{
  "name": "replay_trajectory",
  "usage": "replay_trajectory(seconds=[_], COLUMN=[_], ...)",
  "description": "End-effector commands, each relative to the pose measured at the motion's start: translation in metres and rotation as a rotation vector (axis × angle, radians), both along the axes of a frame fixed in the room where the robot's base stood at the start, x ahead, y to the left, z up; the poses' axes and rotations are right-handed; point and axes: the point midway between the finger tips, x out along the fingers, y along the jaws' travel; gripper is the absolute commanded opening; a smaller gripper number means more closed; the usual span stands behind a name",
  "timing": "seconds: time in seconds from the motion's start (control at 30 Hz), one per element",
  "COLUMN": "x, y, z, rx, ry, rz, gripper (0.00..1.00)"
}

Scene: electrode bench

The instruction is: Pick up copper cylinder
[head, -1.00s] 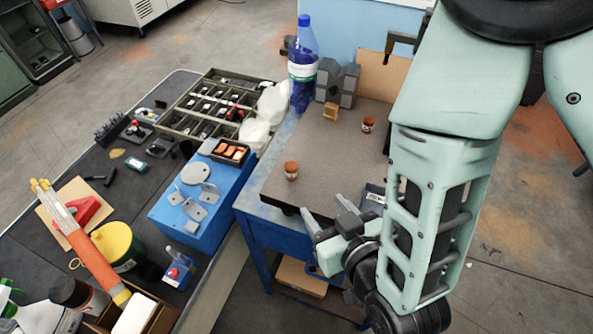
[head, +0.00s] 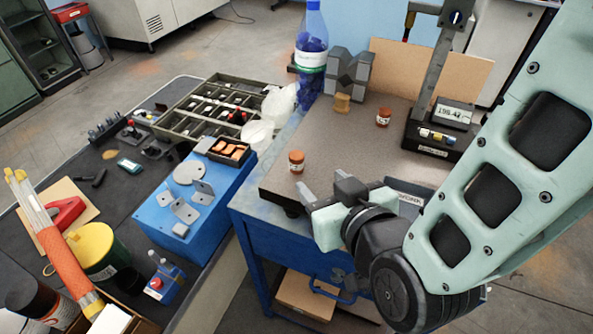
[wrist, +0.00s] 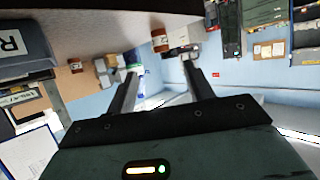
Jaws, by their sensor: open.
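Two small copper-coloured cylinders with pale labels stand upright on the brown-grey bench plate (head: 345,145). The nearer cylinder (head: 296,162) is by the plate's left front edge; the farther cylinder (head: 383,117) is toward the back right. My gripper (head: 329,190) is open and empty at the plate's front edge, just right of and in front of the nearer cylinder, not touching it. In the wrist view, one cylinder (wrist: 159,40) shows beyond and between the fingertips (wrist: 160,68), and the other (wrist: 76,66) is farther left.
A tan block (head: 342,103), grey V-blocks (head: 348,74) and a blue bottle (head: 311,55) stand at the back. A stand with a digital display (head: 453,114) is at the right. A blue box (head: 187,215) and a compartment tray (head: 200,117) lie left on the dark table.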

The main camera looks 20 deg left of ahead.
Motion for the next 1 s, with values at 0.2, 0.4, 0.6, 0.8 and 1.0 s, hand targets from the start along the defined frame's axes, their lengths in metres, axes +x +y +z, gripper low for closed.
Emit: replay_trajectory(seconds=[0.2,0.4,0.6,0.8,1.0], x=[0.016,0.037,0.051,0.059,0.077], y=[0.014,0.031,0.043,0.051,0.068], z=[-0.007,-0.018,-0.026,-0.029,-0.037], rx=[-0.002,-0.002,0.000,-0.001,-0.002], ry=[0.003,0.001,0.000,0.002,0.001], rz=[-0.001,-0.001,0.000,0.000,-0.001], gripper=[0.52,0.52,0.52,0.52,0.52])
